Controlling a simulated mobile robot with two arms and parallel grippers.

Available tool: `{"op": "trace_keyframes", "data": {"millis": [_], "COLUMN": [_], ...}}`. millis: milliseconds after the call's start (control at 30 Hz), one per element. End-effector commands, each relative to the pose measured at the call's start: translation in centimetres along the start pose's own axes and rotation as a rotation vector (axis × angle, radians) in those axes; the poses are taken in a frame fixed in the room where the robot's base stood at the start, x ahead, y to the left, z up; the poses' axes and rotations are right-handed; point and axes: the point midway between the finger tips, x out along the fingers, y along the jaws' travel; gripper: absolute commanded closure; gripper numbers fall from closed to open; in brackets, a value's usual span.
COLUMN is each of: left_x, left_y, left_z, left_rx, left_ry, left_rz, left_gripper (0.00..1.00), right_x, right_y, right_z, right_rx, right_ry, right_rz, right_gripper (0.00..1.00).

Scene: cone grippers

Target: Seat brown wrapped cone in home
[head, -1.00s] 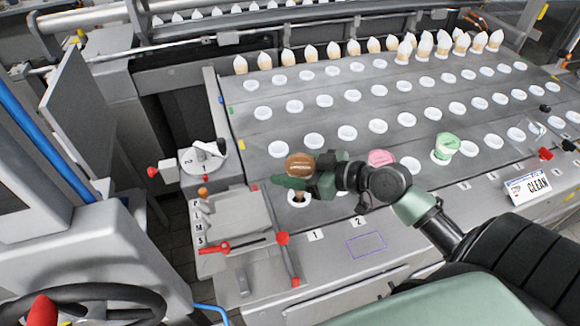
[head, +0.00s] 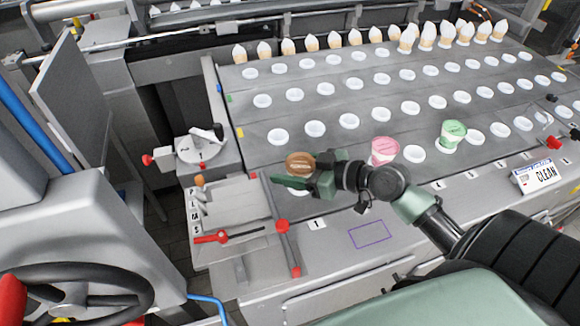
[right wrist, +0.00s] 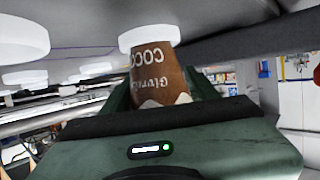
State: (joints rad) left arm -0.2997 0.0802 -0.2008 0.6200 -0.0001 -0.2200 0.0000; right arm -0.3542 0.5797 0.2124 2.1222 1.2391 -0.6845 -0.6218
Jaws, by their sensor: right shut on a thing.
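The brown wrapped cone (head: 300,162) is upright, its round brown lid up, in my right gripper (head: 297,177) at the table's near left. The gripper's dark green fingers are shut on it. The white ring home (head: 292,190) lies directly below, mostly hidden by the fingers. In the right wrist view the cone's brown wrapper (right wrist: 158,82) with white lettering narrows into a white ring (right wrist: 149,38). The narrow end is inside the ring or hidden behind its rim; how deep I cannot tell. My left gripper is not in view.
A pink-lidded cone (head: 384,148) and a green-lidded cone (head: 453,131) stand in rings to the right. Several pale cones line the back row. Many white rings are empty. A red-handled lever (head: 282,226) stands close in front of my gripper, left of a purple outline (head: 369,234).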

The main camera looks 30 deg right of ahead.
Motion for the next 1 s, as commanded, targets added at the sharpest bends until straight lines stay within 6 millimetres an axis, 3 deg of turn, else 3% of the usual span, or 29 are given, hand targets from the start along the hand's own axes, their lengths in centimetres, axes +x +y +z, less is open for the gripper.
{"op": "trace_keyframes", "data": {"millis": [33, 100, 467, 800, 1000], "left_x": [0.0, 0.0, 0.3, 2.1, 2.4], "left_y": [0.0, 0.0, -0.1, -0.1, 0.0], "left_z": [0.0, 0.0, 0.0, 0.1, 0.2], "left_rx": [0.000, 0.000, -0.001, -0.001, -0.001], "left_ry": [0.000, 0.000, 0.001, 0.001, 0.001], "left_rz": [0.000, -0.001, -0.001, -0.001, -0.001], "left_gripper": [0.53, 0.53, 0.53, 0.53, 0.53], "right_x": [0.0, 0.0, -0.7, -5.8, -7.6], "right_y": [0.0, 0.0, -0.1, 0.1, 0.2], "right_z": [0.0, 0.0, 0.3, 0.4, 0.2], "right_rx": [0.000, 0.000, 0.000, 0.000, 0.000], "right_ry": [0.000, 0.000, -0.003, -0.002, -0.001], "right_rz": [0.000, 0.000, -0.002, 0.001, 0.002], "right_gripper": [0.33, 0.16, 0.16, 0.16, 0.16]}}
